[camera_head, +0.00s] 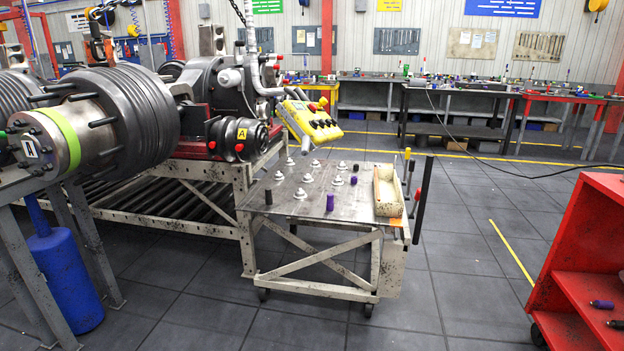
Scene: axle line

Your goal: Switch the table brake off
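The wheeled table (265,222) stands in the middle, with a grey metal top and a cream frame on small castors. At its right end are a lever with a red grip (418,195), a black upright bar (423,200), a yellow-tipped lever (407,154) and another red-tipped lever (411,166). No label shows which of these is the brake, and its setting cannot be told. My gripper is not in view.
Several silver pieces, dark pegs, purple pegs and a beige bin (388,192) are on the tabletop. A yellow control pendant (311,122) hangs above its back edge. The axle machine (125,118) is at left, a red shelf (590,230) at right. Floor between table and shelf is clear.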

